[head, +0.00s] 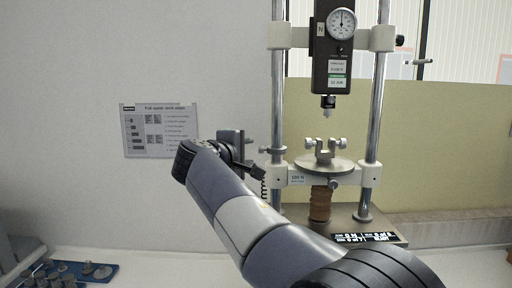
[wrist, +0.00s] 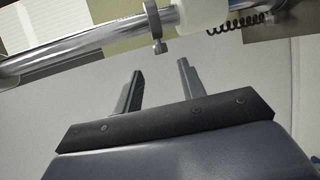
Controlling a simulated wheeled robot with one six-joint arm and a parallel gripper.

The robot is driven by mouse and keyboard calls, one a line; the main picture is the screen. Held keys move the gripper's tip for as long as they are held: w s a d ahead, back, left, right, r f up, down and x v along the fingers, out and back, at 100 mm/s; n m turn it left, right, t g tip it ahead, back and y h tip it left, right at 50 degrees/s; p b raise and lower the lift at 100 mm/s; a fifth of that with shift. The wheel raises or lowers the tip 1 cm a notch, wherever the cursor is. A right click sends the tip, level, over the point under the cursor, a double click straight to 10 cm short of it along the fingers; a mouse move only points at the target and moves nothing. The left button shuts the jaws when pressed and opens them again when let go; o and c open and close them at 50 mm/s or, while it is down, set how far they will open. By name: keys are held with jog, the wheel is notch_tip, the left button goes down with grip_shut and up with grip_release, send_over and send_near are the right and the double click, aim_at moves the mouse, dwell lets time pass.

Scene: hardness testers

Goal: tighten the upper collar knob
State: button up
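A metal collar (head: 273,150) with a small knob (head: 262,149) sits on the tester's left column, just above the white crosshead. In the wrist view the collar (wrist: 152,18) is around the shiny column (wrist: 75,45), and its small knob (wrist: 158,47) points toward my gripper. My gripper (wrist: 160,69) is open and empty; its two fingers point at the knob, which lies beyond the tips and roughly between them, apart from both. In the head view my gripper (head: 254,153) is left of the column, partly hidden by my arm.
The tester's gauge head (head: 333,75) hangs between two columns above a round plate (head: 324,165) with a clamp. A black coiled cord (wrist: 236,24) hangs near the crosshead. A blue tray (head: 97,272) of small parts is at the lower left. A sheet (head: 159,130) is on the wall.

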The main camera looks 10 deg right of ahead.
aim_at(261, 150)
jog(key=p+x, duration=0.2)
jog(key=x, duration=0.7)
jog(key=shift+w+d, duration=0.1)
jog(key=shift+w, duration=0.05)
jog(key=shift+f, duration=0.1)
grip_shut()
